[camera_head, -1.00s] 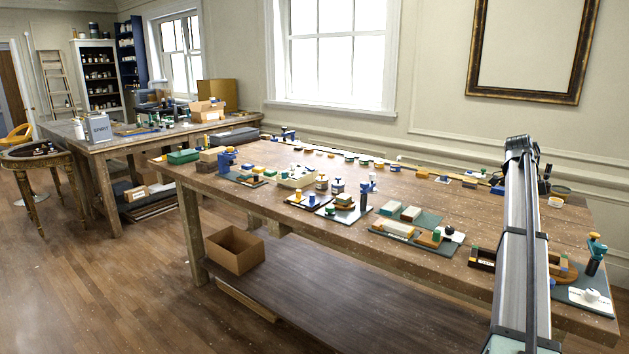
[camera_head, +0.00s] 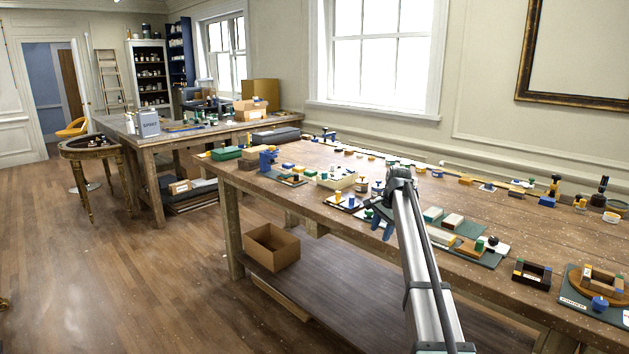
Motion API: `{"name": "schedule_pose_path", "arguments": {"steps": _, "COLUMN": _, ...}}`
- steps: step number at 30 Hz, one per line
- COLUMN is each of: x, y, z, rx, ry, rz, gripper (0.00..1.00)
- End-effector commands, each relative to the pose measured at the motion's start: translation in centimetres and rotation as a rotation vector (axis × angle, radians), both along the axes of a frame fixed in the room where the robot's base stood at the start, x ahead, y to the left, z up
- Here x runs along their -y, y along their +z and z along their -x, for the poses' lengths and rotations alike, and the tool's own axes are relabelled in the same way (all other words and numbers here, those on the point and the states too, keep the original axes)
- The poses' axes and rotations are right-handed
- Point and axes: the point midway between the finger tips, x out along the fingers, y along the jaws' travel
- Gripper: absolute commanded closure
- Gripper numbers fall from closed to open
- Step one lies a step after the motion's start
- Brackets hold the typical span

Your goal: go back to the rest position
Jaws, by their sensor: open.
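My arm (camera_head: 425,270) rises from the bottom of the view to a dark joint over the long wooden workbench (camera_head: 330,262). My gripper (camera_head: 380,222) hangs just left of that joint, in front of the bench's middle. Its dark blue-green fingers look spread, with nothing seen between them. The gripper is small in the view, and its height over the bench is hard to tell. The arm hides part of the bench top behind it.
Small blocks and fittings lie along the bench, among them a green tray (camera_head: 226,153), a blue clamp-like piece (camera_head: 267,160) and a dark open box (camera_head: 531,275). A cardboard box (camera_head: 272,247) stands on the lower shelf. Open floor (camera_head: 130,285) lies at left.

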Motion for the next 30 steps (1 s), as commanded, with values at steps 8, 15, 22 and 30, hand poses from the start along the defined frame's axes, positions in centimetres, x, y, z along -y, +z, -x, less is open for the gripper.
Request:
{"name": "schedule_pose_path", "arguments": {"steps": 8, "x": -6.4, "y": -8.2, "z": 0.1, "rx": 0.021, "ry": 0.068, "rz": -0.074, "gripper": 0.49}}
{"name": "schedule_pose_path", "arguments": {"steps": 15, "x": -6.4, "y": -17.7, "z": 4.8, "rx": -0.042, "ry": 0.146, "rz": -0.041, "gripper": 0.49}}
{"name": "schedule_pose_path", "arguments": {"steps": 22, "x": -6.5, "y": -27.3, "z": 11.0, "rx": -0.115, "ry": 0.239, "rz": -0.015, "gripper": 0.49}}
{"name": "schedule_pose_path", "arguments": {"steps": 30, "x": -6.6, "y": -37.0, "z": 19.7, "rx": -0.202, "ry": 0.357, "rz": 0.009, "gripper": 0.49}}
